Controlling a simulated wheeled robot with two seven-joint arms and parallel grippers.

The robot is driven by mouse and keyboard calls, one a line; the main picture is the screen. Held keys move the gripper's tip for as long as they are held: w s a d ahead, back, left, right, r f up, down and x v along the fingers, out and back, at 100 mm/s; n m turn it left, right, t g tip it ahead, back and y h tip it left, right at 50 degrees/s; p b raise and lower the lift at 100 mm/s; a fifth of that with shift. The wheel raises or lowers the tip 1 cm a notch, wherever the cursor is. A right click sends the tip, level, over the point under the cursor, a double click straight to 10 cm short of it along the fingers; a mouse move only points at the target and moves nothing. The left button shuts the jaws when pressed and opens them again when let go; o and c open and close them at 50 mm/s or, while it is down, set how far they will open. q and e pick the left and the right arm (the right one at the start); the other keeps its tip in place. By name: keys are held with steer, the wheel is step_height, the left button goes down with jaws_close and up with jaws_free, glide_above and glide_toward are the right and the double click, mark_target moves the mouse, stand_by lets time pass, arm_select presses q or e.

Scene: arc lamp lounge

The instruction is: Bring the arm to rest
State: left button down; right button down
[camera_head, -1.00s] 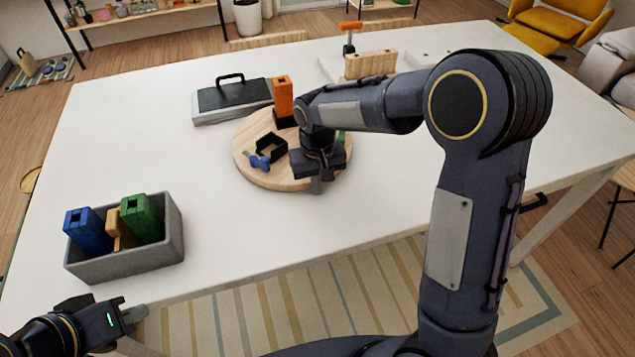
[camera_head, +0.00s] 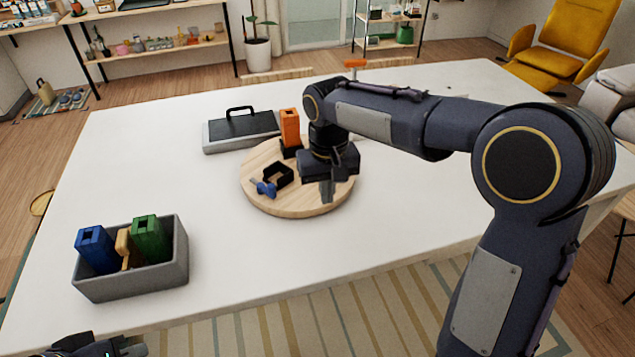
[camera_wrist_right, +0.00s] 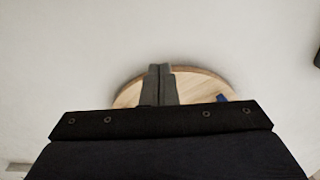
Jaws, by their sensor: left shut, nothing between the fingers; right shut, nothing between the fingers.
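My right gripper (camera_head: 327,190) is over the right part of the round wooden board (camera_head: 262,200) on the white table (camera_head: 215,225). Its fingers are closed together and empty; they also show in the right wrist view (camera_wrist_right: 159,72), with the board's rim (camera_wrist_right: 205,82) beyond them. My right arm reaches in from the right and hides part of the table behind it. My left gripper (camera_head: 130,348) is at the bottom left edge, in front of the table, mostly cut off by the frame. No object shows in it.
A grey bin (camera_head: 135,280) holds blue, tan and green pieces at the table's front left. An orange block (camera_head: 290,128), a black holder (camera_head: 278,175) and a blue item (camera_head: 266,188) are on the board. A dark-lidded case (camera_head: 240,128) lies behind. The table's left middle is clear.

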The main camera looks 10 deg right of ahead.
steer(key=s+d+r+m+t+y, duration=0.1)
steer(key=s+d+r+y, duration=0.15)
steer(key=s, duration=0.35)
steer(key=s+d+r+t+y, duration=0.1)
steer(key=s+d, duration=0.3)
steer(key=s, duration=0.2)
steer(key=s+f+t, duration=0.3)
steer(key=s+f, duration=0.1)
steer(key=s, duration=0.7)
steer(key=shift+s+a+m+t, duration=0.3)
steer(key=shift+a+m, duration=0.1)
